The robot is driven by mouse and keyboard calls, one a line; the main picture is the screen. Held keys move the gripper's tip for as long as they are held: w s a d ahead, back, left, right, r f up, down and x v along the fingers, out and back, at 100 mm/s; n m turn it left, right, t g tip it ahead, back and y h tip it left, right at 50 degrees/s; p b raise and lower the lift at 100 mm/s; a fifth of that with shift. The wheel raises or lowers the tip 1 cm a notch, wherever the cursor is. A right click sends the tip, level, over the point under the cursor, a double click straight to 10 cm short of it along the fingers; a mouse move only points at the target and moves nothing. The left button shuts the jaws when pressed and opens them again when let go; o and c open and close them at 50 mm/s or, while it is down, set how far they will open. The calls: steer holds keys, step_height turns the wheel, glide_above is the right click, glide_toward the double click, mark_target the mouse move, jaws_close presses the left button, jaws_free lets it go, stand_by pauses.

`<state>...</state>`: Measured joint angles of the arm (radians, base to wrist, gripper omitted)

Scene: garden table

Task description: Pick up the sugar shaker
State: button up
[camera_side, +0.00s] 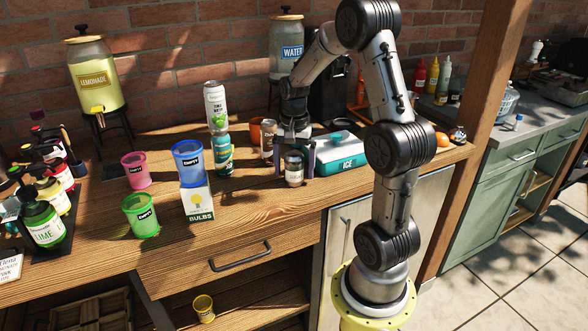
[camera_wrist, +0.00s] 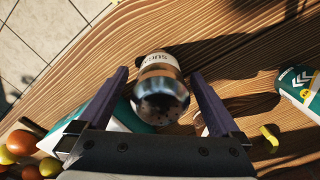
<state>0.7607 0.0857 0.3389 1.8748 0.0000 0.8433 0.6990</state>
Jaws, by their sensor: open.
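The sugar shaker (camera_side: 294,168) stands upright on the wooden table near its front edge, with a metal top and a pale label. In the wrist view the shaker (camera_wrist: 159,90) shows its perforated metal lid, a brown body and part of its label. My gripper (camera_side: 296,158) is open, with its fingers on either side of the shaker. In the wrist view the fingers (camera_wrist: 158,80) are apart, with a gap visible between each finger and the shaker.
A teal and white ice box (camera_side: 338,156) stands close on the right. A similar shaker (camera_side: 268,140) stands just behind to the left. A teal can (camera_side: 223,156) with a white can (camera_side: 215,107) above it is farther left. Bare table lies in front.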

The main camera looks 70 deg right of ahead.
steer(key=shift+f, duration=0.3)
steer(key=c, duration=1.6)
steer(key=shift+r, duration=0.1)
steer(key=shift+r, duration=0.1)
